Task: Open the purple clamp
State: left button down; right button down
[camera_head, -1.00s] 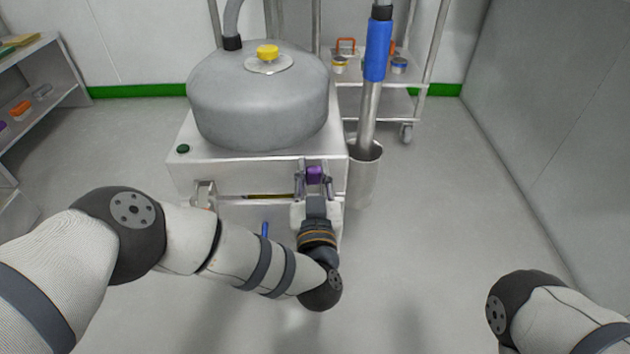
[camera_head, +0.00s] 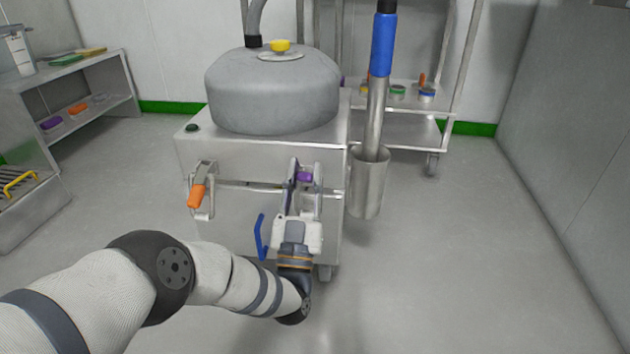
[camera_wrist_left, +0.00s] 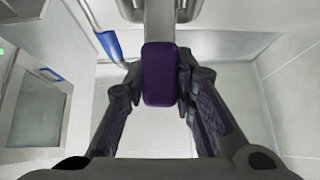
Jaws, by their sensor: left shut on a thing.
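The purple clamp (camera_head: 304,177) is on the front face of the steel machine, right of centre. Its purple handle (camera_wrist_left: 160,75) shows large in the left wrist view, below a metal bracket. My left gripper (camera_head: 303,184) is in front of the machine, with its fingers on either side of the handle. In the left wrist view the gripper (camera_wrist_left: 161,84) is shut on the handle. The fingers hide part of the clamp in the head view. My right gripper is not in view.
An orange-handled clamp (camera_head: 197,193) is left on the same machine (camera_head: 240,158). A blue handle (camera_head: 261,238) lies just left of my gripper. A steel cylinder (camera_head: 368,185) stands close on the right. A wheeled cart (camera_head: 400,132) is behind. The floor at right is clear.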

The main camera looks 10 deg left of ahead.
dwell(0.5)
pick_arm(q)
jog(key=c, duration=1.3)
grip_release()
jog(key=v, duration=1.2)
jog(key=shift+w+f, duration=0.15)
jog(key=shift+f, duration=0.05)
